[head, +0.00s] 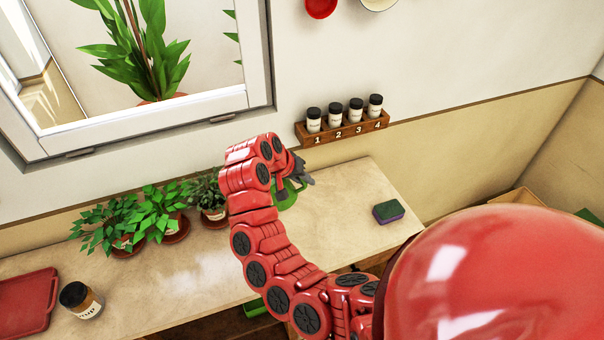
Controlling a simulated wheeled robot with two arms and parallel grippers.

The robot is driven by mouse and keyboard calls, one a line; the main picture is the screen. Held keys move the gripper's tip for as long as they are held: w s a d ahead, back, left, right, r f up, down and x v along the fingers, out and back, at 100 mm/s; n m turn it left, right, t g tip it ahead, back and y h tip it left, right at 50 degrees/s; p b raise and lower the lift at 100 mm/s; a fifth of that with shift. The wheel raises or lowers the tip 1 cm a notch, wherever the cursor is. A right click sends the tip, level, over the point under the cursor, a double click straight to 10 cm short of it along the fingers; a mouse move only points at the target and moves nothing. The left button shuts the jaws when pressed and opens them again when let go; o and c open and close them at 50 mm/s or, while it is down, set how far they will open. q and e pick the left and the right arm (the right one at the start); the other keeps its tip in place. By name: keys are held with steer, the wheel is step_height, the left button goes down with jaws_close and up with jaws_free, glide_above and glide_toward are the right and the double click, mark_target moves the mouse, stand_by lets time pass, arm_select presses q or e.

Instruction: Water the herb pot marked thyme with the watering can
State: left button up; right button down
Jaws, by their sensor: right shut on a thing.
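Three potted herbs in brown pots stand in a row along the back of the counter: the left herb pot (122,243), the middle herb pot (176,231) and the right herb pot (214,216). Pale labels show on the pots, but I cannot read which says thyme. The green watering can (287,197) is to the right of the pots, largely hidden by my arm. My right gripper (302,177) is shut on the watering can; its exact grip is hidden. I cannot tell whether the can touches the counter. My left gripper is out of view.
A green and purple sponge (388,212) lies on the counter to the right. A dark-lidded jar (80,299) and a red tray (27,301) are at the left. A wooden rack (343,131) with several spice jars is on the wall. The counter's right end is mostly clear.

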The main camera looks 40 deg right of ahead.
step_height(320, 180, down, 7)
steer(key=w+a+t+y+b, duration=0.1)
steer(key=t+y+b, duration=0.1)
steer(key=b, duration=0.3)
steer(key=shift+f+m+t+y, duration=0.2)
steer(key=shift+m+t+y, duration=0.15)
steer(key=shift+y, duration=0.45)
